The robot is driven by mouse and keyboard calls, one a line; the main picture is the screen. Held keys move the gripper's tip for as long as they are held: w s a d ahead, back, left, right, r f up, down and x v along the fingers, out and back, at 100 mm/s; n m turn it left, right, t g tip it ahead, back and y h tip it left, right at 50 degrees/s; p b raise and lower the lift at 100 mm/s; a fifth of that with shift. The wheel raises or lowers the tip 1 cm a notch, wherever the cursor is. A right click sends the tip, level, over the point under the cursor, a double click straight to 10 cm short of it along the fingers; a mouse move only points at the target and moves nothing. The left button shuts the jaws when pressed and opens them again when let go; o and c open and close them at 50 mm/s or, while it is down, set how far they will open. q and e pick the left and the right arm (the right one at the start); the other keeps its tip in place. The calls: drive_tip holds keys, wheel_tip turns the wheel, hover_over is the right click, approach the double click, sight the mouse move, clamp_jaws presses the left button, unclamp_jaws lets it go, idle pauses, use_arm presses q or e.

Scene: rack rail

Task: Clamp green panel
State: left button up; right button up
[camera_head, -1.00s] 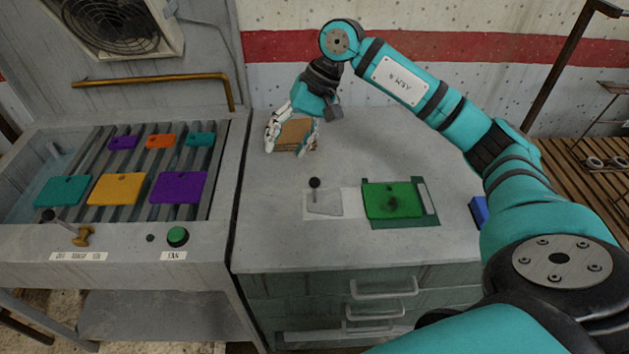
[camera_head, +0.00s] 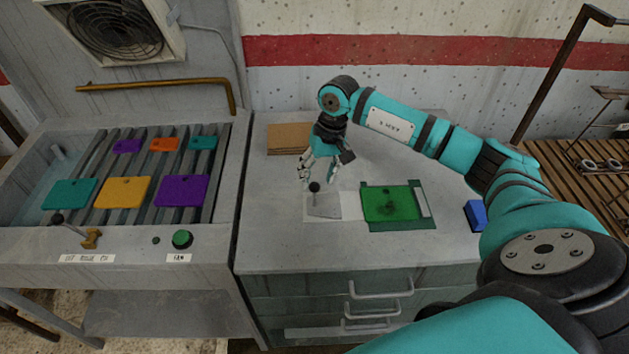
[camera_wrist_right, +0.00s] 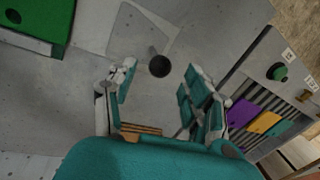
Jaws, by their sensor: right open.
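The green panel (camera_head: 391,203) lies in a dark green frame (camera_head: 428,222) on the grey workbench. It also shows at the top left of the right wrist view (camera_wrist_right: 30,22). Left of it is a grey clamp plate with a lever that ends in a black knob (camera_head: 314,187). My right gripper (camera_head: 318,178) is open and empty, just above and behind the knob. In the right wrist view the knob (camera_wrist_right: 159,66) appears beyond and between the open fingers. My left gripper is not in view.
A brown stack of boards (camera_head: 288,138) lies at the bench's back left. A blue block (camera_head: 476,214) sits at the right. A slatted rack (camera_head: 222,160) with several coloured panels stands at the left. The bench front is clear.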

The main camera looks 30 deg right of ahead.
sight(316, 183)
drive_tip(key=shift+w+a+f+p, duration=0.1)
drive_tip(key=shift+a+f+p, duration=0.1)
drive_tip(key=shift+f, duration=0.85)
drive_tip(key=shift+w+a+f+p, duration=0.1)
drive_tip(key=shift+a+f+p, duration=0.1)
drive_tip(key=shift+f, duration=0.85)
drive_tip(key=shift+c, duration=0.4)
clamp_jaws()
